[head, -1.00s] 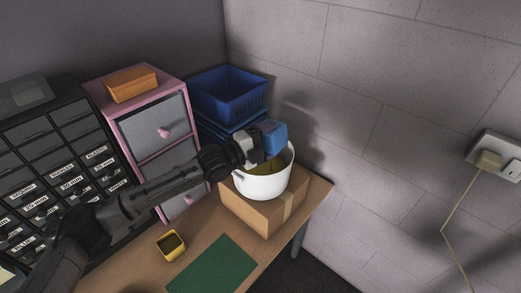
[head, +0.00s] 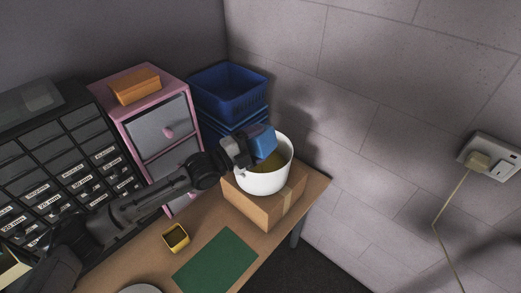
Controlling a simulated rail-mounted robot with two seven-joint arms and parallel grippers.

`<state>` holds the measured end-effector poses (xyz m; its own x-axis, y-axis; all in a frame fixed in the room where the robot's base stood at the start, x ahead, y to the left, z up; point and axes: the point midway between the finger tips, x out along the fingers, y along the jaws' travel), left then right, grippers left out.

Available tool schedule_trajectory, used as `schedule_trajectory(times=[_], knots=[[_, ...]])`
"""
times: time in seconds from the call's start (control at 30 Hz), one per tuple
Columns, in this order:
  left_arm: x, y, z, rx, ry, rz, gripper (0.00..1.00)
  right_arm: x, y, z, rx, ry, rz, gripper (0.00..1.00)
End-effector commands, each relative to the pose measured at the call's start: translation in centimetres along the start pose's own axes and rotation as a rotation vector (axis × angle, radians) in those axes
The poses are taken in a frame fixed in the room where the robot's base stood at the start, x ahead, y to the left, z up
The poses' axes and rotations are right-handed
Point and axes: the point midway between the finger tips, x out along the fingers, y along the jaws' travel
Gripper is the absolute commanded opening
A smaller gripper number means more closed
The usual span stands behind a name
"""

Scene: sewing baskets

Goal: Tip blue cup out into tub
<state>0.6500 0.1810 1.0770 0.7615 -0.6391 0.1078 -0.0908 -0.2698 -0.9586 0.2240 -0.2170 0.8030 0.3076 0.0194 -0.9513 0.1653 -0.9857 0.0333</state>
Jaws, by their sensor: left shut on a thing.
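The blue cup (head: 263,141) is held over the left part of the white tub's opening, tilted. The white tub (head: 265,182) stands on a cardboard box, with something yellowish-brown visible inside it. My left gripper (head: 247,148) is shut on the blue cup, at the tub's left rim. The inside of the cup is hidden from this view. My right gripper is not in view.
The cardboard box (head: 253,211) is on the wooden table. A pink drawer unit (head: 118,110) and stacked blue baskets (head: 229,108) stand behind my arm.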

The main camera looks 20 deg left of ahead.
Motion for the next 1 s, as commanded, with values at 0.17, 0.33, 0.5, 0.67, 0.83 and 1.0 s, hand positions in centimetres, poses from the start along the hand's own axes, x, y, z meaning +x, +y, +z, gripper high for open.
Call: schedule_trajectory(times=[0.17, 0.33, 0.5, 0.67, 0.83, 1.0], knots=[[1.0, 0.1, 0.3, -0.017, 0.002, -0.008, 0.49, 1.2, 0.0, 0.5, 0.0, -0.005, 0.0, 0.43], [1.8, -0.1, 0.8, -0.034, 0.001, -0.015, 0.49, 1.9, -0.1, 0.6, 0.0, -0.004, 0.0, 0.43], [2.6, -0.4, 1.1, -0.051, 0.001, -0.023, 0.49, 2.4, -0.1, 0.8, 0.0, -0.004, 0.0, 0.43], [3.3, -0.5, 1.4, -0.068, 0.002, -0.029, 0.49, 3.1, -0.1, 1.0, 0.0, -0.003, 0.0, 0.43], [4.1, -0.9, 1.8, -0.085, 0.001, -0.037, 0.49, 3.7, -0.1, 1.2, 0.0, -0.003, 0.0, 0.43], [4.9, -1.0, 2.1, -0.102, 0.001, -0.043, 0.49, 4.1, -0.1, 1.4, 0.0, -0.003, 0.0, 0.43]])
